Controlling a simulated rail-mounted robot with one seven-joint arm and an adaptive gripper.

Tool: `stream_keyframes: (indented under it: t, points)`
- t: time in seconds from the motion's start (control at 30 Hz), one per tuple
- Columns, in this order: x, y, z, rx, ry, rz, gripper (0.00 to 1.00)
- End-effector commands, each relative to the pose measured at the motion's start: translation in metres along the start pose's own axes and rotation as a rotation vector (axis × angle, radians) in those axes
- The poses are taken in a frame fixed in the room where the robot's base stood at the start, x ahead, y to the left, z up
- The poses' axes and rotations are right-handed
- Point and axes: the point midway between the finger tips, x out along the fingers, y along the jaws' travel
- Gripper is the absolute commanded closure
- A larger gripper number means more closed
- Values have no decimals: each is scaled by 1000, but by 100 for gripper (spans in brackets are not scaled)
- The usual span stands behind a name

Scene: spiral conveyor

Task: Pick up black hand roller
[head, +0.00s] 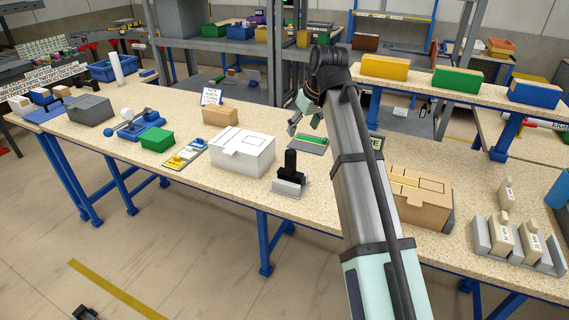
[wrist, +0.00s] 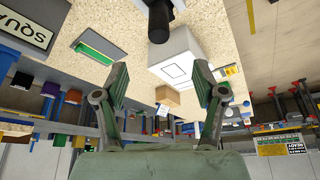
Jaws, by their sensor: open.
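The black hand roller (head: 291,164) stands upright in a light grey holder (head: 288,187) near the front edge of the workbench. In the wrist view the roller (wrist: 159,22) is a dark cylinder at the top, beyond my fingertips, partly cut off by the frame. My gripper (head: 303,122) is above the bench, behind and slightly right of the roller in the head view. In the wrist view its two fingers (wrist: 160,82) are spread wide with nothing between them. The gripper is apart from the roller.
A white box (head: 242,153) stands left of the roller and a cardboard box (head: 420,196) to the right, beyond my arm. A green-topped flat tray (head: 308,144) lies behind the roller. A raised shelf with a yellow bin (head: 385,68) is at the back right.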

Motion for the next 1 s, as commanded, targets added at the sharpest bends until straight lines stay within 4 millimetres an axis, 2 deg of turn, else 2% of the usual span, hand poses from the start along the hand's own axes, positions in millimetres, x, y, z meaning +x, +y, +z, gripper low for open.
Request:
stream_keyframes:
  t: [0.07, 0.17, 0.5, 0.7, 1.0]
  points:
    - [0, 4, 2, 3, -4, 1, 30]
    - [12, 3, 2, 2, -4, 1, 30]
    - [74, 2, 1, 2, -5, 0, 30]
    - [104, 3, 1, 2, -3, 1, 30]
    - [120, 3, 0, 2, -2, 1, 30]
